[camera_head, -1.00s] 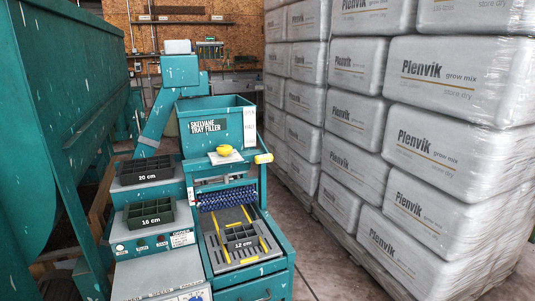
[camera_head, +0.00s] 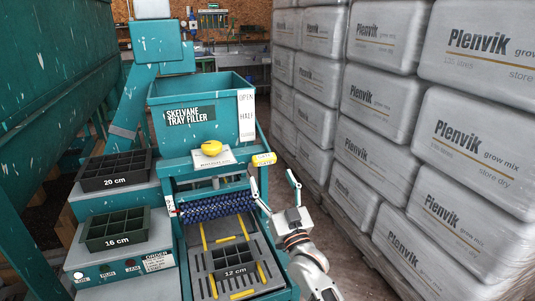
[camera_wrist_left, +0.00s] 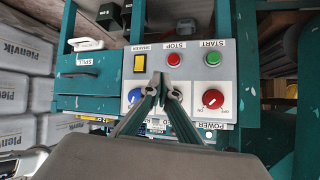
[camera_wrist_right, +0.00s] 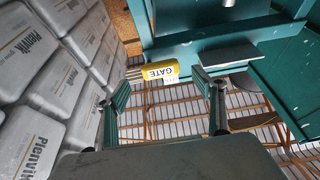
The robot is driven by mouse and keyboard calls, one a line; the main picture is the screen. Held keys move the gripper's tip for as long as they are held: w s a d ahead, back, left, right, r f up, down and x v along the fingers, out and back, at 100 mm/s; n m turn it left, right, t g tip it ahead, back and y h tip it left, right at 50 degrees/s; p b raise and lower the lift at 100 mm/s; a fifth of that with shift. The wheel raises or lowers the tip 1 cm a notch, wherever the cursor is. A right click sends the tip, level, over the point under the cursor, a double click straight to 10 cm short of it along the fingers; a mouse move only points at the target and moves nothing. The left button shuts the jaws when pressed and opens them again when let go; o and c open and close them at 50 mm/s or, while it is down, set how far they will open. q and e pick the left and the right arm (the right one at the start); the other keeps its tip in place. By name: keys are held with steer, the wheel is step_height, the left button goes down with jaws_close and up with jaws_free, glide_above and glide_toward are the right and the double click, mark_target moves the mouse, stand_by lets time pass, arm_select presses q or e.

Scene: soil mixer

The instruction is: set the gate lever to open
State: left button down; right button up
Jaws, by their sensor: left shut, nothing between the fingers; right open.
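The gate lever's yellow grip (camera_head: 264,158), marked GATE, sticks out at the right side of the tray filler, below the white scale (camera_head: 246,115) reading OPEN at top and HALF lower down. The grip also shows in the right wrist view (camera_wrist_right: 160,73), ahead of the fingers. My right gripper (camera_head: 272,178) is open, just below and in front of the grip, with nothing between its fingers; it appears apart from the lever. My left gripper (camera_wrist_left: 166,82) is shut and empty, in front of a control panel (camera_wrist_left: 195,60); the head view does not show it.
The green hopper (camera_head: 201,115) has a yellow knob (camera_head: 211,148) on a white plate below it. Trays marked 20 cm (camera_head: 115,168), 16 cm (camera_head: 116,230) and 12 cm (camera_head: 234,260) stand lower. Wrapped sacks (camera_head: 385,105) wall off the right side, with a narrow floor gap.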

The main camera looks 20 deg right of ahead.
mark_target(265, 164)
steer(key=shift+w+r, duration=0.25)
steer(key=shift+w, duration=0.05)
steer(key=shift+w+r, duration=0.2)
steer(key=shift+w, duration=0.1)
steer(key=x, duration=0.5)
steer(key=shift+w+r, duration=0.1)
steer(key=shift+w, duration=0.2)
steer(key=shift+w+r, duration=0.2)
steer(key=shift+w, duration=0.2)
arm_select(q)
steer(key=shift+s+a+f, duration=0.15)
steer(key=shift+s+f, duration=0.2)
steer(key=shift+f, duration=0.15)
